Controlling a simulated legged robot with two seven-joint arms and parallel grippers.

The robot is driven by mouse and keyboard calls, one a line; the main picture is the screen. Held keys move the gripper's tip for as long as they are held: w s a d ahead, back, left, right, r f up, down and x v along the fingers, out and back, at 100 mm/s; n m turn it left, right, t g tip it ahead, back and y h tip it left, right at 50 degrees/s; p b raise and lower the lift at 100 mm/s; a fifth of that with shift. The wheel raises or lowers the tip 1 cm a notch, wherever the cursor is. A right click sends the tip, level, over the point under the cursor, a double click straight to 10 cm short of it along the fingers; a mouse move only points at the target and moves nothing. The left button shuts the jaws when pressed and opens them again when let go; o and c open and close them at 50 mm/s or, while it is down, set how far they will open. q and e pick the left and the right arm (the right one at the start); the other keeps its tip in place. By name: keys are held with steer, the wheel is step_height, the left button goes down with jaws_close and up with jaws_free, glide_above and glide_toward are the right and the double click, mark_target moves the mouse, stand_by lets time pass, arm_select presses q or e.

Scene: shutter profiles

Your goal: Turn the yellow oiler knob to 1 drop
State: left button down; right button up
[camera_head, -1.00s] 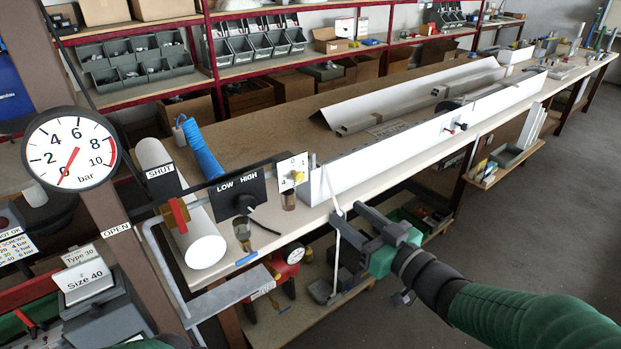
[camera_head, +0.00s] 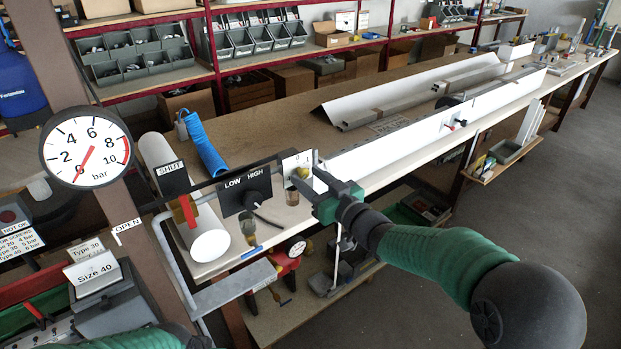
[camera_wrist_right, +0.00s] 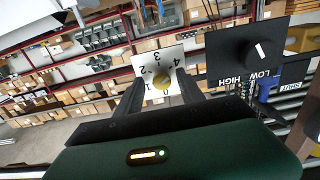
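The yellow oiler knob (camera_wrist_right: 161,79) sits on a white plate (camera_wrist_right: 172,60) numbered 0 to 4, seen turned over in the right wrist view. In the head view the knob (camera_head: 303,172) is partly hidden by my right gripper (camera_head: 308,175), which is right at the plate. In the wrist view the right gripper (camera_wrist_right: 161,94) is open, with one finger to each side of the knob. I see no clear contact. The mark that the knob points to is too small to read. My left gripper is not in view; green left arm shows at the bottom edge.
Left of the plate are a black LOW/HIGH panel (camera_head: 245,190) with a black knob and a red valve handle (camera_head: 188,208) by the SHUT sign. A pressure gauge (camera_head: 86,148) is on the post. Long white profiles (camera_head: 430,125) lie along the bench. The aisle at right is clear.

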steer(key=shift+a, duration=0.3)
steer(key=c, duration=0.5)
steer(key=shift+w, duration=0.1)
jaws_close()
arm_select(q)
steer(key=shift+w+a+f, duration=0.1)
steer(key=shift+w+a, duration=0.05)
arm_select(e)
steer(key=shift+d+f, duration=0.1)
steer(key=shift+d, duration=0.1)
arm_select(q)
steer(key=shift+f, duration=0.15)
